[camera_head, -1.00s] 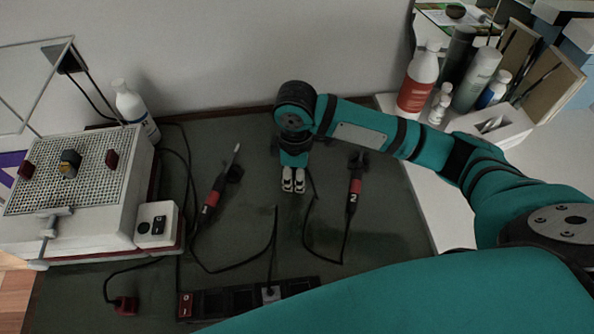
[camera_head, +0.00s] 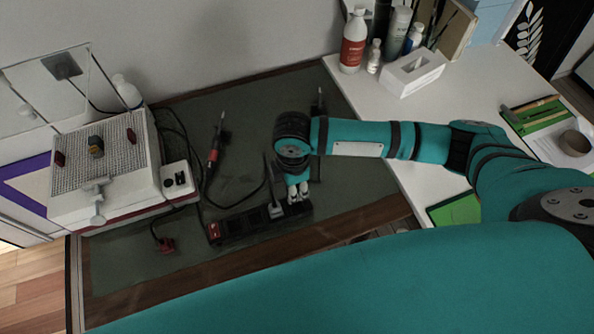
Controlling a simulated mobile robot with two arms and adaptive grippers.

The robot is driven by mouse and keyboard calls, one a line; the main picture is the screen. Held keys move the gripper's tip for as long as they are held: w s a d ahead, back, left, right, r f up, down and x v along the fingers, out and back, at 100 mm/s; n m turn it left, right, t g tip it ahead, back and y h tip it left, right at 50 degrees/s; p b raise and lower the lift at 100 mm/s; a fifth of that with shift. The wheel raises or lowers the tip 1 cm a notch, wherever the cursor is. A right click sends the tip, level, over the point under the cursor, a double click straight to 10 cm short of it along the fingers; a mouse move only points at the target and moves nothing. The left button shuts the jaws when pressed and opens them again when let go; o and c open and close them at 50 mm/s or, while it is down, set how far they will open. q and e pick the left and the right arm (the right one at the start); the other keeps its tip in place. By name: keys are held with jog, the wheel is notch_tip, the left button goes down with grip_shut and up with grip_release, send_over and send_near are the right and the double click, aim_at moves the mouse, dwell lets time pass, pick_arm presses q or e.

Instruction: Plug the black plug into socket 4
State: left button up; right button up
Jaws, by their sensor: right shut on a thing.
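The black power strip (camera_head: 240,225) lies on the dark mat, with a red switch at its left end. A grey plug (camera_head: 275,211) sits in it right of the middle, with a dark cord rising from it. My right gripper (camera_head: 298,192) points down over the strip's right end, just right of that plug. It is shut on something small. The black plug is hidden by the fingers, and I cannot tell whether it touches the strip. Socket numbers are too small to read. My left gripper is not in view.
A red plug (camera_head: 165,245) lies on the mat left of the strip. One soldering iron (camera_head: 213,155) stands behind; another is mostly hidden by my arm. A white perforated-top box (camera_head: 125,185) stands at left. Bottles and a white tissue box (camera_head: 412,72) stand at back right.

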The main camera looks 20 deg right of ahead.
aim_at(296, 206)
jog(key=shift+s+r, duration=0.15)
jog(key=shift+s, duration=0.3)
jog(key=shift+w+d+f, duration=0.15)
jog(key=shift+f, duration=0.3)
jog(key=shift+f+b, duration=0.85)
jog(key=shift+b, duration=0.25)
notch_tip(296, 206, down, 3)
jog(key=b, duration=0.3)
jog(key=shift+f+b, duration=0.4)
jog(key=shift+b, duration=0.25)
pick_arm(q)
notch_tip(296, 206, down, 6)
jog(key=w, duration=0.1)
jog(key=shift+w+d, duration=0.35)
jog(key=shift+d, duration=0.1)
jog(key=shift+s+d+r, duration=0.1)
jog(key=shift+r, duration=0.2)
pick_arm(e)
jog(key=shift+r, duration=0.1)
